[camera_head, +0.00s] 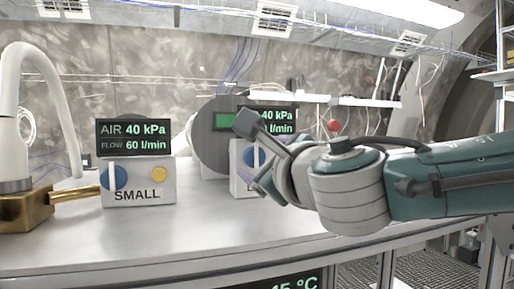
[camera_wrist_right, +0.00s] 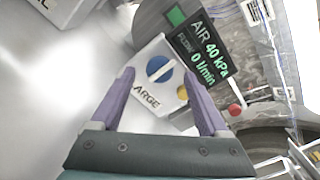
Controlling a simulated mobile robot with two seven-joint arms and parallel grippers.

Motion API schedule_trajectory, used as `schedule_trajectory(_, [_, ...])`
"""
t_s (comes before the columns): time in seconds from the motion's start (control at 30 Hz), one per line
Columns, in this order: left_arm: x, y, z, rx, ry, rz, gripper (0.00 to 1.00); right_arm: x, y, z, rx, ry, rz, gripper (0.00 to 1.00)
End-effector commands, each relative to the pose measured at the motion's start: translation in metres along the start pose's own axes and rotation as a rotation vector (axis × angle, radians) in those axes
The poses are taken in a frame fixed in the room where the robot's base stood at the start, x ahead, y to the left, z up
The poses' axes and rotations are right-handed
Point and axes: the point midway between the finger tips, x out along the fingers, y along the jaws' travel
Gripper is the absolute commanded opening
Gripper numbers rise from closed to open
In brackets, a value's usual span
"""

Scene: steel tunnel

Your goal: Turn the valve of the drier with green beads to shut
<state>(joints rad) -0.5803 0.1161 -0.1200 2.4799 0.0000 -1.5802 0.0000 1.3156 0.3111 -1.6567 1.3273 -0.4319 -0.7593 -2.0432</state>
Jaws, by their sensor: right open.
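A white box marked LARGE (camera_wrist_right: 150,108) has a blue round valve knob (camera_wrist_right: 158,69) with a pale bar across it and a yellow button (camera_wrist_right: 182,92). Its display (camera_wrist_right: 200,50) reads AIR 40 kPa, 0 l/min. A green window (camera_head: 227,121) shows on the round grey body (camera_head: 208,150) behind it; I cannot make out beads. My right gripper (camera_head: 262,158) is open in front of the LARGE box and partly hides it. In the right wrist view, its fingers (camera_wrist_right: 160,76) flank the knob, apparently without touching it. My left gripper is not in view.
A white box marked SMALL (camera_head: 140,190) stands to the left, with a blue knob (camera_head: 115,178), a yellow button (camera_head: 159,174) and a display (camera_head: 134,137) reading 40 kPa, 60 l/min. A brass block (camera_head: 27,210) with a white hose stands far left. The front bench top (camera_head: 190,240) is clear.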

Motion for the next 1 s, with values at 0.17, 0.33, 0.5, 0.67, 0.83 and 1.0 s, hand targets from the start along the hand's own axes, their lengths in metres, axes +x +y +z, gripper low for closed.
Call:
schedule_trajectory(0.17, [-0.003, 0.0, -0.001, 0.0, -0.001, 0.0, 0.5, 0.016, 0.0, 0.0, 0.0, 0.0, -0.002, 0.78])
schedule_trajectory(0.33, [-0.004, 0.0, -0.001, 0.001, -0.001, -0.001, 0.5, 0.024, 0.0, 0.0, 0.001, 0.0, -0.001, 0.78])
schedule_trajectory(0.5, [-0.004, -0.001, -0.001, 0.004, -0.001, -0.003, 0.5, 0.025, 0.0, 0.0, 0.001, 0.0, 0.0, 0.78])
schedule_trajectory(0.67, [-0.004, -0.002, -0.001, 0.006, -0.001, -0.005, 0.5, 0.025, 0.0, 0.0, 0.001, 0.0, 0.0, 0.78])
schedule_trajectory(0.83, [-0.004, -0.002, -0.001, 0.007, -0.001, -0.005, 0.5, 0.025, 0.0, 0.0, 0.001, 0.0, 0.0, 0.61])
schedule_trajectory(1.0, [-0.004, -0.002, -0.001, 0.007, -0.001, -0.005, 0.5, 0.025, 0.0, 0.0, 0.001, 0.0, -0.001, 0.42])
